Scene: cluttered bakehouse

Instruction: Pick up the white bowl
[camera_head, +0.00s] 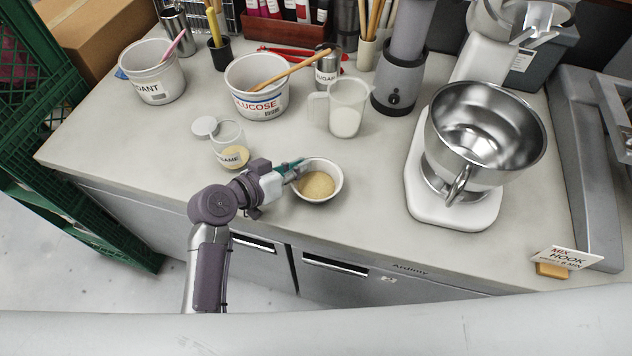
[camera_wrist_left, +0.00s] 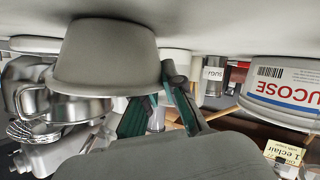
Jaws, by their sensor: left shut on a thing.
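The white bowl (camera_head: 337,191) stands on the worktop near its front edge and holds a tan, grainy filling. My left gripper (camera_head: 297,172) reaches it from the left and is shut on its left rim. In the left wrist view, the bowl (camera_wrist_left: 105,50) shows large and upside down at upper left. The green fingers of my left gripper (camera_wrist_left: 168,98) meet its edge there. I cannot tell whether the bowl is clear of the worktop. My right gripper is not in view.
A jar (camera_head: 228,137) stands just behind my left gripper. A measuring jug (camera_head: 347,106) and a glucose tub (camera_head: 240,91) are farther back. The stand mixer (camera_head: 455,205) with its steel bowl (camera_head: 500,120) is at the right. Worktop (camera_head: 370,225) is bare between the bowl and mixer.

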